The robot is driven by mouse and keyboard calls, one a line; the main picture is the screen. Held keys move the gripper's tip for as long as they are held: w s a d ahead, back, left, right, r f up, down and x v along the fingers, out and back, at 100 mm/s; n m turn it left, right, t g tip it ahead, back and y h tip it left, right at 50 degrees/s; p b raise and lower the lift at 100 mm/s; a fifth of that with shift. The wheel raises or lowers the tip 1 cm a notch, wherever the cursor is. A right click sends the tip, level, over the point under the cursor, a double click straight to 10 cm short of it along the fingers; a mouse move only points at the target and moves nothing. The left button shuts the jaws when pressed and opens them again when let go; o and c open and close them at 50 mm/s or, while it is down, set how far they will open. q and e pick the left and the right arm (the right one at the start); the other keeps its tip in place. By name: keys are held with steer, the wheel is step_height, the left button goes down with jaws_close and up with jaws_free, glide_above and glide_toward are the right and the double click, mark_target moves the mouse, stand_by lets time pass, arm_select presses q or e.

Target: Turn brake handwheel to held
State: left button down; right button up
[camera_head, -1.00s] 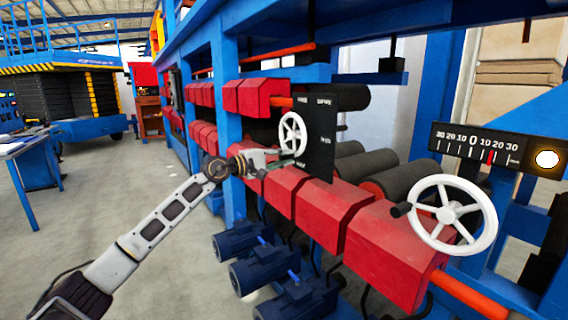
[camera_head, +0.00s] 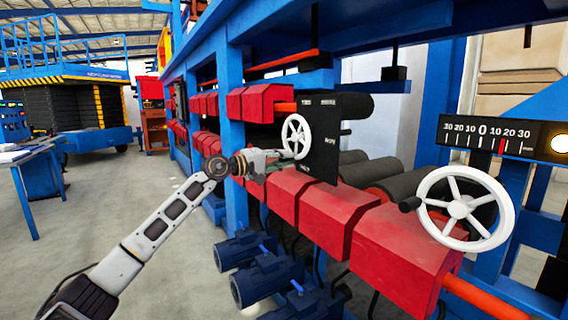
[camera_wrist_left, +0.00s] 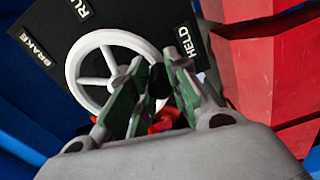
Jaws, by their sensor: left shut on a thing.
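The white brake handwheel (camera_head: 285,137) is mounted on a black panel (camera_head: 322,150) in the head view. In the left wrist view the handwheel (camera_wrist_left: 82,50) shows with spokes, beside labels reading BRAKE (camera_wrist_left: 34,49), a partly cut-off RU and HELD (camera_wrist_left: 187,41). My left gripper (camera_head: 285,157) is at the wheel's lower edge. In the left wrist view its green-padded fingers (camera_wrist_left: 156,88) are shut at the rim's lower right, on the HELD side, with a dark piece between them. The fingers hide part of the rim. My right gripper is not in view.
A larger white handwheel (camera_head: 428,200) stands at the right, below a scale (camera_head: 490,136) with a red pointer between 10 and 20. Red housings (camera_head: 398,250) and blue motors (camera_head: 245,251) line the machine below the panel. Open floor (camera_head: 150,210) lies to the left.

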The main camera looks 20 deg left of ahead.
arm_select(q)
steer(key=shift+f, duration=0.15)
steer(key=c, duration=1.4)
jaws_free()
steer(key=shift+o, duration=0.5)
steer(key=shift+s+a, duration=0.1)
steer(key=shift+a, duration=0.05)
steer(key=v, duration=1.1)
steer(key=shift+s+a, duration=0.25)
steer(key=shift+s, duration=0.05)
